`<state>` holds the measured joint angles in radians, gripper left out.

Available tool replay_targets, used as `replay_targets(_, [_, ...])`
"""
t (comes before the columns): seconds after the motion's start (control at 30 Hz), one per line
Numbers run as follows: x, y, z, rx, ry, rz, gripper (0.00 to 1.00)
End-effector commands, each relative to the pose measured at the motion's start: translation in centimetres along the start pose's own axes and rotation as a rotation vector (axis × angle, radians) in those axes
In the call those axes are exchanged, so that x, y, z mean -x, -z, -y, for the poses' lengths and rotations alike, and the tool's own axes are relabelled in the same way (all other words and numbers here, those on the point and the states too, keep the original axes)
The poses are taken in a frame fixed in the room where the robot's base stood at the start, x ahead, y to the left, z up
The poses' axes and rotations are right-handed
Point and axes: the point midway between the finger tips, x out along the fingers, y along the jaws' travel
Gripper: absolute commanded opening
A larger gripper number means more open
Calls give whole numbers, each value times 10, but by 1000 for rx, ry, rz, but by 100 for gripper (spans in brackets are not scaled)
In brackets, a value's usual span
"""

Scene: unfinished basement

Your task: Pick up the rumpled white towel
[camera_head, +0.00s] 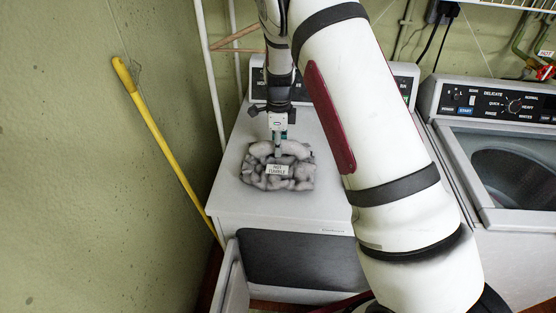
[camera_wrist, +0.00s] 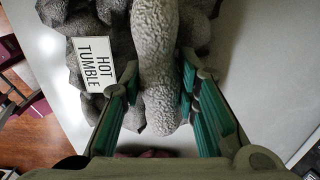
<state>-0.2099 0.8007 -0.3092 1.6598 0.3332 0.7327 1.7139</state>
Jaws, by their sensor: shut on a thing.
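The rumpled towel (camera_head: 293,178) lies bunched on top of the white machine on the left and looks grey-white in the head view. A white label (camera_head: 278,170) on its front reads "HOT TUMBLE". My gripper (camera_head: 279,146) points down at the towel's upper middle. In the wrist view, a thick pale fold of the towel (camera_wrist: 157,65) runs between the green-padded fingers of my gripper (camera_wrist: 160,110), which are shut on it. The label (camera_wrist: 95,65) shows left of the fold. In the head view the towel appears to rest on the machine top; any gap beneath is hidden.
The white machine (camera_head: 235,190) has bare top around the towel. A second washer (camera_head: 455,150) with a clear lid stands at the right. A yellow pole (camera_head: 160,135) leans by the left wall. White pipes (camera_head: 205,75) rise behind. My arm hides part of the machine's right side.

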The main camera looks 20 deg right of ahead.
Motion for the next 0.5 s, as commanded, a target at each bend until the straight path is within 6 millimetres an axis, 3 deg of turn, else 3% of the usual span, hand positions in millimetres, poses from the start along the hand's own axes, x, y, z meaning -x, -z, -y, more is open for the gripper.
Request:
replay_targets(0.27, [7, 0, 0, 0, 1, 0, 0])
replay_targets(0.5, [33, -2, 3, 1, 4, 1, 0])
